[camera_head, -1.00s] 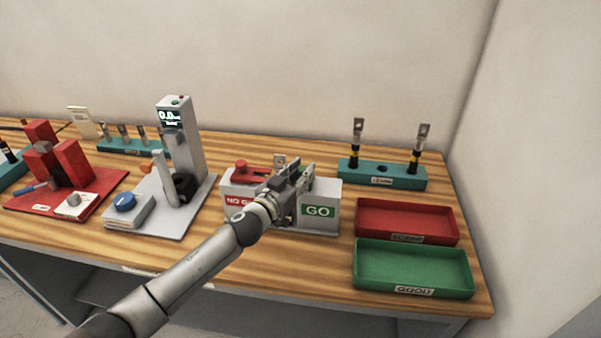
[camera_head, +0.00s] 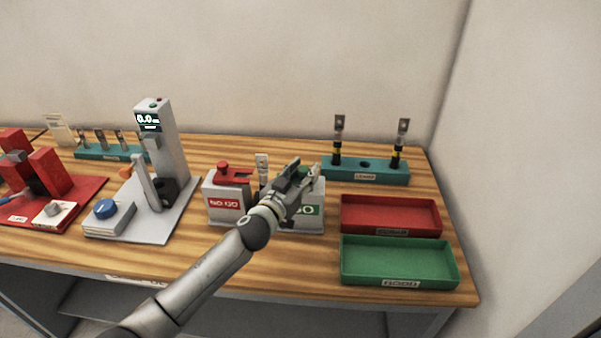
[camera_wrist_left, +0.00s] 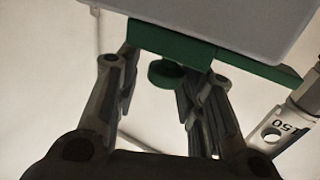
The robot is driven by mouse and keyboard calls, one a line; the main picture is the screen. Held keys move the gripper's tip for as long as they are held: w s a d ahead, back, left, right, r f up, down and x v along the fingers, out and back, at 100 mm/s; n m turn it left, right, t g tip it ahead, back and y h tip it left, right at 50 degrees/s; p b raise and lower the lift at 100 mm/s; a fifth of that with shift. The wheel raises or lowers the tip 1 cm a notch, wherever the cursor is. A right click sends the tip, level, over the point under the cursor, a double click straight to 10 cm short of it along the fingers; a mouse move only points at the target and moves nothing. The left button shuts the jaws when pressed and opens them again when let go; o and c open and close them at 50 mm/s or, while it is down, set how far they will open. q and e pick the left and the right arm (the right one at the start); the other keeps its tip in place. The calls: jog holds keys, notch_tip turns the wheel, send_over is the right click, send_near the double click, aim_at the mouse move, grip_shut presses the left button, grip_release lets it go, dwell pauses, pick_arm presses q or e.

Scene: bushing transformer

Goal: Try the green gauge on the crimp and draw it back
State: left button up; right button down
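A grey gauge block stands mid-table, with a red NO GO gauge (camera_head: 232,174) on its left half and a GO label (camera_head: 306,210) on its right half, partly covered by my arm. A crimped lug (camera_head: 262,163) stands upright between the halves; a lug marked 50 (camera_wrist_left: 275,130) shows in the left wrist view. My left gripper (camera_head: 300,175) is over the GO half and hides most of the green gauge in the head view. In the left wrist view, the green gauge (camera_wrist_left: 172,44) has its round knob between my fingers (camera_wrist_left: 160,90), which look spread, with a gap on the left.
A red tray (camera_head: 390,200) and a green tray (camera_head: 400,282) lie right of the block. A teal rack (camera_head: 395,175) with two lugs stands behind them. A grey press (camera_head: 160,140) with a display stands left. Bare wood lies in front of the block.

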pick_arm(q)
jog(key=v, duration=1.2)
dwell(0.5)
